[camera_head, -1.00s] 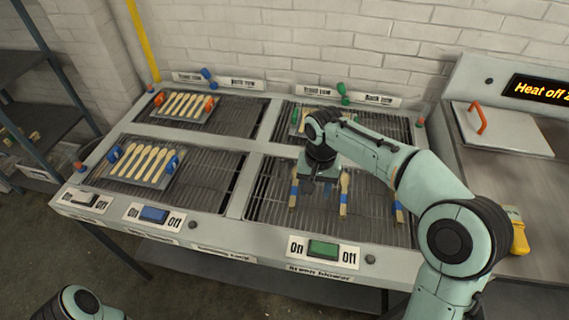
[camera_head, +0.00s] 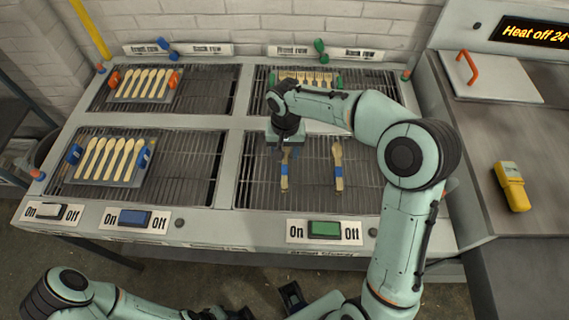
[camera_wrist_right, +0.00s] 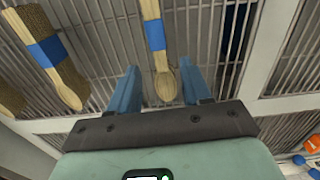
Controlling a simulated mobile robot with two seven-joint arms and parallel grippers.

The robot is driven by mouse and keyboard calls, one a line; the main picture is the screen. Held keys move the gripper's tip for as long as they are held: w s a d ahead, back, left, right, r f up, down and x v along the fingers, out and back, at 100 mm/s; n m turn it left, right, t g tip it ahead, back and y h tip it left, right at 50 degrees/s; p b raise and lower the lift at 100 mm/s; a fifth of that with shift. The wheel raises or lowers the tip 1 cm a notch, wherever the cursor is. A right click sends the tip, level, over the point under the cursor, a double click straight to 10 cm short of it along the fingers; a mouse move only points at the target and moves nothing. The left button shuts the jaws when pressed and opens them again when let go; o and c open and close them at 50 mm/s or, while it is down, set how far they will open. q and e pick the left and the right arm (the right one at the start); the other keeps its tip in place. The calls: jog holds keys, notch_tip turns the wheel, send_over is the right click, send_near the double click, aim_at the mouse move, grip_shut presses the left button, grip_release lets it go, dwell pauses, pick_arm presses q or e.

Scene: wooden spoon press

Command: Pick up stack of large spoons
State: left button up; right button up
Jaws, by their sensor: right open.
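Stacks of large wooden spoons with blue bands lie on the front-right grate. One stack (camera_head: 284,172) is under my right gripper (camera_head: 283,148); another stack (camera_head: 338,166) lies to its right. In the right wrist view my right gripper (camera_wrist_right: 158,72) is open, its two blue fingers apart. A second banded stack (camera_wrist_right: 48,52) is at the left there. My left gripper (camera_head: 292,298) is at the bottom edge, partly cut off; its opening is unclear.
Two grates at left hold racks of spoons, one with blue ends (camera_head: 110,158) and one with orange ends (camera_head: 144,84). A rack with green ends (camera_head: 305,78) is behind my right arm. A green switch (camera_head: 324,229) is on the front edge. A yellow device (camera_head: 511,186) lies at right.

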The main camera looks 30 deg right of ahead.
aim_at(285, 160)
jog(key=f, duration=0.5)
jog(key=shift+s+a+f, duration=0.1)
jog(key=shift+s+a, duration=0.05)
jog(key=shift+a, duration=0.05)
grip_shut()
